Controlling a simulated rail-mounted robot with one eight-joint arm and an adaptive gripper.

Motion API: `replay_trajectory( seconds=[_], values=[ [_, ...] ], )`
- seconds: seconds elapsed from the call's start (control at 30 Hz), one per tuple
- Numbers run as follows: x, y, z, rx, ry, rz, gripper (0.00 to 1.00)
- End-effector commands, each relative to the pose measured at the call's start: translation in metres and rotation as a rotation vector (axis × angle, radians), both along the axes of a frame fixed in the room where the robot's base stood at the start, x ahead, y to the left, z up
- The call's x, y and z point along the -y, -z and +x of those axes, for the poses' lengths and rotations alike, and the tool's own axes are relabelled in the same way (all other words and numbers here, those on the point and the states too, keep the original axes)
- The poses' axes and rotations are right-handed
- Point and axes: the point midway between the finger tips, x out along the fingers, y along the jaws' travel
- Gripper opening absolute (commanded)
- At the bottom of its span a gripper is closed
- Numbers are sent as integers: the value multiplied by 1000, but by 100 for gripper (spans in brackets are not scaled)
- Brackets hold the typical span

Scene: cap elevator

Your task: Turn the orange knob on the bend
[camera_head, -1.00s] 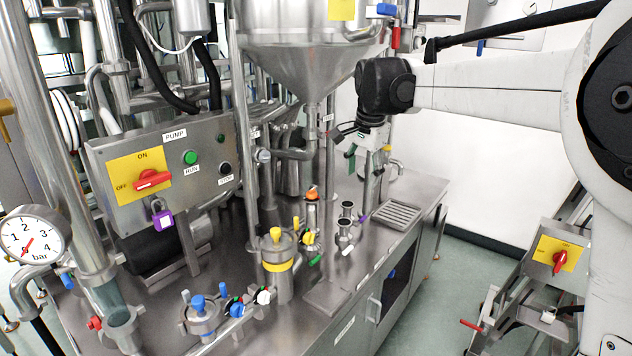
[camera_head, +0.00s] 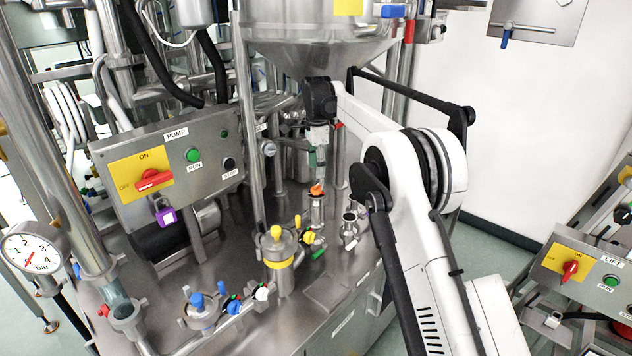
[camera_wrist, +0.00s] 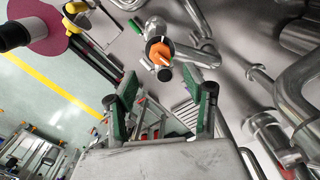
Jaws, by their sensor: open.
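The orange knob (camera_head: 317,189) sits on top of a short upright steel pipe under the hopper in the head view. In the wrist view the orange knob (camera_wrist: 160,53) is seen from above, on the end of the curved steel pipe. My gripper (camera_head: 316,178) hangs pointing down just above the knob in the head view. In the wrist view its two green-padded fingers (camera_wrist: 163,92) are spread apart with nothing between them. The knob shows beyond the fingertips, and I cannot tell whether they touch it.
A yellow-banded vessel (camera_head: 278,250) with a yellow knob stands left of the orange knob. A small steel fitting (camera_head: 349,228) stands to its right. The hopper (camera_head: 310,45) hangs above. The pump panel (camera_head: 165,165) is at the left. A bare steel top (camera_head: 335,285) lies in front.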

Motion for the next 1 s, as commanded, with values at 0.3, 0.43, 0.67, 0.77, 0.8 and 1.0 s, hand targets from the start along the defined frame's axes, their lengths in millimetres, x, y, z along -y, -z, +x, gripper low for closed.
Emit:
replay_trajectory(
  seconds=[0.3, 0.43, 0.67, 0.77, 0.8, 1.0],
  values=[
    [-1, 33, 1, -3, 4, -1, 47],
    [-1, 51, 0, -2, 4, -1, 47],
    [-1, 73, 1, -2, 4, -1, 47],
    [-1, 76, 0, -2, 4, -1, 47],
    [-1, 76, 0, -2, 4, -1, 47],
    [-1, 77, 1, -2, 4, -1, 46]
  ],
)
